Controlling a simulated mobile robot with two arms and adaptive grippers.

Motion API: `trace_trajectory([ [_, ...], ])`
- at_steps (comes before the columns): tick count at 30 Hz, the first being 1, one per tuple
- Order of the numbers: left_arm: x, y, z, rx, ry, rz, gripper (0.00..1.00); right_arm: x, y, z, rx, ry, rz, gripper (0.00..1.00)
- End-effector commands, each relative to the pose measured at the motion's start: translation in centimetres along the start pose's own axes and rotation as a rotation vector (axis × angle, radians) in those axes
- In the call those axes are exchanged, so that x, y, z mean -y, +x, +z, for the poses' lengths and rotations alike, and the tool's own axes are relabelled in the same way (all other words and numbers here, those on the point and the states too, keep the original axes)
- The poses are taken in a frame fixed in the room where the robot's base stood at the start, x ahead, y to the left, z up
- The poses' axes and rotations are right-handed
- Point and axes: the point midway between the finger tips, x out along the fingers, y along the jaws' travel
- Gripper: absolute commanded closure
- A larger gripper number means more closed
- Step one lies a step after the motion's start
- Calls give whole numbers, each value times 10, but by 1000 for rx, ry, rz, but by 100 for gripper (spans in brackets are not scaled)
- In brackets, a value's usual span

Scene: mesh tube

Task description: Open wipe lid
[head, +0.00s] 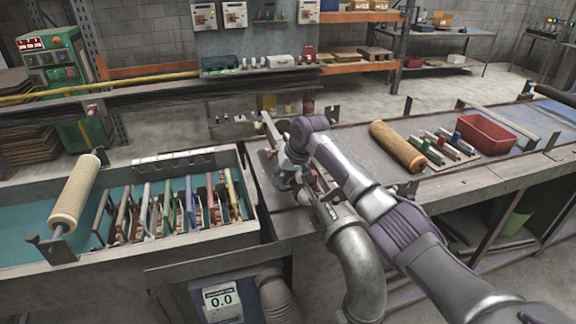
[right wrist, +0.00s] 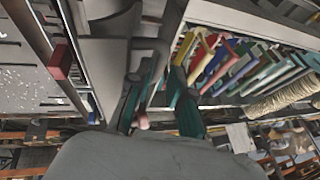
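I cannot make out a wipe lid or wipe container for certain in either view. My right gripper (head: 287,178) is low over the bench between the teal-lined tray and the tan roller, partly hidden by my own wrist. In the right wrist view its two teal fingers (right wrist: 160,92) stand apart with a gap between them. Grey metal parts show at and beyond the fingertips; I cannot tell whether the fingers touch them. My left gripper is not in view.
A teal-lined tray (head: 20,240) on the left holds a tan mesh roller (head: 75,195) and a row of coloured clamp-like tools (head: 190,205). On the right bench lie another tan roller (head: 397,146), several small tools (head: 445,146) and a red bin (head: 484,134).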

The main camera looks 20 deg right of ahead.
Motion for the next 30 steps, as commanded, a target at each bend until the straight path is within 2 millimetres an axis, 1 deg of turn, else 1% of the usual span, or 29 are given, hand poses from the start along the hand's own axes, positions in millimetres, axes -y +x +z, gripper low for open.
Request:
trace_trajectory([
  [1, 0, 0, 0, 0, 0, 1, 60, -1, -14, -2, -6, 1, 0, 77],
  [6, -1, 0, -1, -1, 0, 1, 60, 0, -50, -2, -6, 0, 0, 77],
  [9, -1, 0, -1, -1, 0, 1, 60, 1, -66, -1, -3, 0, 0, 77],
  [12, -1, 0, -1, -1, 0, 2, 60, 2, -78, -1, -2, 0, -1, 77],
  [16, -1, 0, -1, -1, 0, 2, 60, 2, -85, -1, -2, 0, -1, 77],
  [23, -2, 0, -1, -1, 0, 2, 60, 2, -86, -1, -1, 0, -1, 77],
  [24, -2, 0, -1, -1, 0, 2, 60, 2, -86, -1, -1, 0, -1, 79],
  [28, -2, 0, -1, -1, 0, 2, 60, 0, -86, -1, -2, 2, 1, 100],
  [30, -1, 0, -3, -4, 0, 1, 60, -4, -86, -1, -3, 6, 6, 100],
])
